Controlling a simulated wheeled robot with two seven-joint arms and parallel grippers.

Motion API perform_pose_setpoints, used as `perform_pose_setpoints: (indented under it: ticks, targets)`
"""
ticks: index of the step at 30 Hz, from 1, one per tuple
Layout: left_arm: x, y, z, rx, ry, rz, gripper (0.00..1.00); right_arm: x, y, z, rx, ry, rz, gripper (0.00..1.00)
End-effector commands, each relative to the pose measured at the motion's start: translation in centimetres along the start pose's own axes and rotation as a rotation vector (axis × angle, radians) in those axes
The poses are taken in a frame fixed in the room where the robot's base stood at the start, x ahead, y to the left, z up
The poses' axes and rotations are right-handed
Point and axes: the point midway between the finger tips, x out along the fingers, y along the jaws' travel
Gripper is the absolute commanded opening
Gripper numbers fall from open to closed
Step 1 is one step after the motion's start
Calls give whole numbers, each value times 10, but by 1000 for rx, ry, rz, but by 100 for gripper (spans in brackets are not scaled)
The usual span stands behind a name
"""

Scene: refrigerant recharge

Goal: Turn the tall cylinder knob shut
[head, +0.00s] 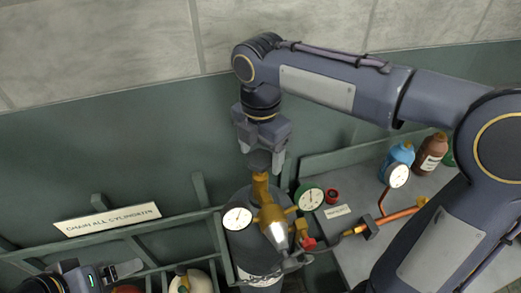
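The tall grey cylinder (236,256) stands at the bottom middle with a brass valve (261,188) on top. A dark knob (259,161) caps the valve. My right gripper (261,152) points down over the knob. Its two fingers are spread, one on each side of the knob, and they look open. I cannot tell whether either finger touches it. My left gripper (128,269) shows only in part at the lower left, away from the cylinder; its opening cannot be made out.
White gauges (237,218) and a green-rimmed gauge (311,198) sit around the valve, with a red fitting (308,243) beside it. A green rack rail (199,190) and a sign (108,219) are on the left. Bottles (431,153) stand on the grey bench at the right.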

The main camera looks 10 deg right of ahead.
Motion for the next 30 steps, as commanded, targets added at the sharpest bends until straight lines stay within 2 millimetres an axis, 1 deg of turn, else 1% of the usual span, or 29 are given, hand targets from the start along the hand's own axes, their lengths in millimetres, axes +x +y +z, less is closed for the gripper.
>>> perform_pose_setpoints:
  ticks: [1,9,10,16,20,26,30]
  targets:
    - [0,0,0,0,0,0,82,0,0,0,0,0,0,64]
    - [0,0,0,0,0,0,82,0,0,0,0,0,0,29]
    - [0,0,0,0,0,0,82,0,0,0,0,0,0,27]
    - [0,0,0,0,0,0,82,-1,0,0,14,0,0,27]
    - [-2,1,-1,0,0,0,82,-1,0,0,54,0,0,27]
    - [-5,2,-2,0,0,0,82,-2,0,0,176,0,1,27]
    - [-7,3,-4,0,0,0,82,-2,0,0,299,0,0,27]
